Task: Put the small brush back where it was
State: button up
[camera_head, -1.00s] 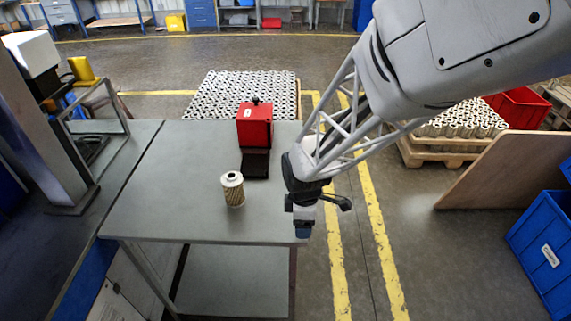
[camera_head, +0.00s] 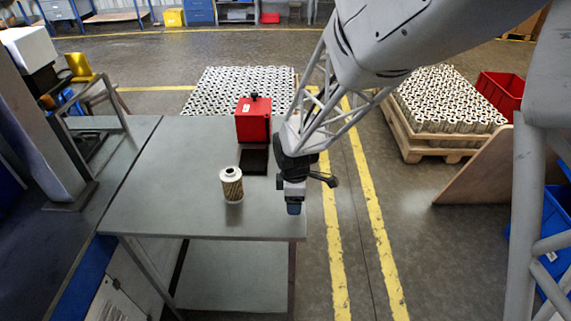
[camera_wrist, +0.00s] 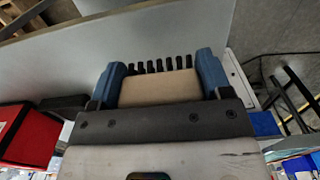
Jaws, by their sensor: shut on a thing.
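My gripper (camera_head: 294,208) is over the right edge of the grey bench in the head view, pointing down. In the wrist view my gripper (camera_wrist: 161,64) has its two blue fingers shut on the small brush (camera_wrist: 158,88). The brush has a tan body and a row of short black bristles facing away from the wrist. The brush cannot be made out in the head view, hidden by the fingers. I cannot tell its exact height above the bench.
The bench (camera_head: 135,195) carries a filter cartridge (camera_head: 232,187) standing upright left of my gripper. Behind it is a red device (camera_head: 252,125) with a dark plate (camera_head: 253,161) in front. The bench front is mostly clear. A pallet of cartridges (camera_head: 432,150) stands on the floor at right.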

jog(key=w+a, duration=0.1)
jog(key=w, duration=0.5)
jog(key=w+a+f, duration=0.1)
jog(key=w, duration=0.2)
jog(key=shift+a, duration=0.35)
jog(key=shift+f, duration=1.7)
jog(key=shift+s+f, duration=0.1)
jog(key=shift+f, duration=0.2)
